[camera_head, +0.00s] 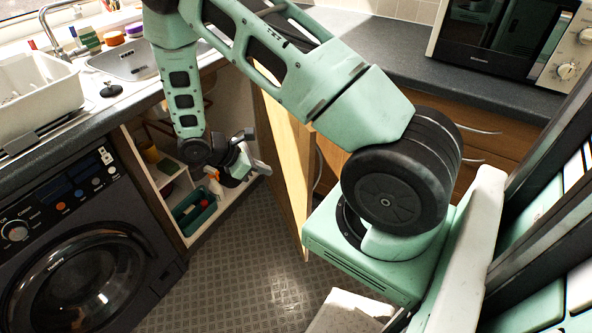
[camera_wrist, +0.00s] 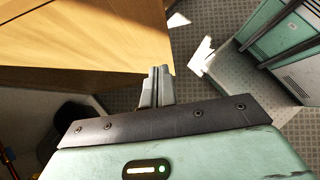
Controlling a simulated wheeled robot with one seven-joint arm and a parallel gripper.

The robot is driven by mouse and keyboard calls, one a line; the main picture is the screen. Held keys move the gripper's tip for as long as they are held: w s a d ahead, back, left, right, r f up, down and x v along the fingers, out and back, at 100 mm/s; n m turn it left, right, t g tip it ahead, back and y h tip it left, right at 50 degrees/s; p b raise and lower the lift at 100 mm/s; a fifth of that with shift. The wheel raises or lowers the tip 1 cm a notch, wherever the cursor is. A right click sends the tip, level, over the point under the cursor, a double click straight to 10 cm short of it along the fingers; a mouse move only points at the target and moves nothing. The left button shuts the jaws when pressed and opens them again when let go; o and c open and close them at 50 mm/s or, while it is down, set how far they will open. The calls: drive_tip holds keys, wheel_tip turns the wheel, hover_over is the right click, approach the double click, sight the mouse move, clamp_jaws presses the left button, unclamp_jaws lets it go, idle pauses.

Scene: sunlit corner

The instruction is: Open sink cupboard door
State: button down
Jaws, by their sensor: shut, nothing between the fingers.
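The sink cupboard door (camera_head: 287,150) is a light wooden panel, swung well out from the cupboard under the sink (camera_head: 133,62). The cupboard (camera_head: 168,165) stands open and shows its inside. My gripper (camera_head: 258,166) is at the opening, on the inner side of the door, with its fingers pointing toward the door. In the wrist view the grey fingers (camera_wrist: 157,86) are shut together with nothing between them, close to the edge of the wooden door (camera_wrist: 85,35). I cannot tell whether they touch it. My arm hides part of the door's top.
A dark washing machine (camera_head: 85,260) stands left of the cupboard. A green caddy (camera_head: 194,212) and other items sit inside the cupboard. Wooden drawers (camera_head: 490,145) and a microwave (camera_head: 510,40) are at the right. The patterned floor (camera_head: 235,270) in front is clear.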

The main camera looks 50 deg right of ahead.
sight(305, 177)
drive_tip(key=x, duration=0.3)
drive_tip(key=r+x, duration=0.1)
drive_tip(key=x, duration=0.2)
drive_tip(key=s+d+p+x, duration=0.1)
drive_tip(key=x, duration=0.3)
drive_tip(key=shift+d+r, duration=0.1)
drive_tip(key=shift+r, duration=0.1)
drive_tip(key=shift+s+d, duration=0.25)
drive_tip(key=shift+d, duration=0.25)
drive_tip(key=shift+d+f, duration=0.1)
